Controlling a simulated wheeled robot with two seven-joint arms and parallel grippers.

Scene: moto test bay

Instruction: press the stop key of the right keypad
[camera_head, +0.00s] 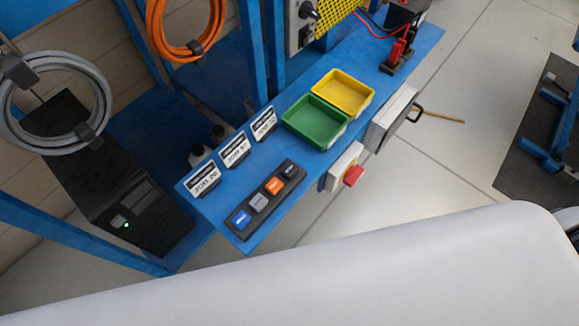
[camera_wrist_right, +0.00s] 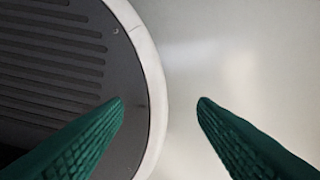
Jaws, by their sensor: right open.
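One dark keypad (camera_head: 265,199) lies on the near end of a blue bench in the head view. Its keys run in a row: blue (camera_head: 241,219), grey (camera_head: 259,203), orange (camera_head: 274,186) and black (camera_head: 289,171). Their lettering is too small to read, so I cannot tell which is the stop key. No second keypad shows. My right gripper (camera_wrist_right: 158,105) is open and empty in the right wrist view, its green fingers spread over a pale surface and a dark ribbed plate. No keypad shows there. My left gripper is not in view.
Three label stands (camera_head: 235,150) stand behind the keypad. A green bin (camera_head: 315,120) and a yellow bin (camera_head: 343,92) sit farther along the bench (camera_head: 222,207). A red knob (camera_head: 353,175) juts from a box on the bench's front side. Pale floor lies to the right.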

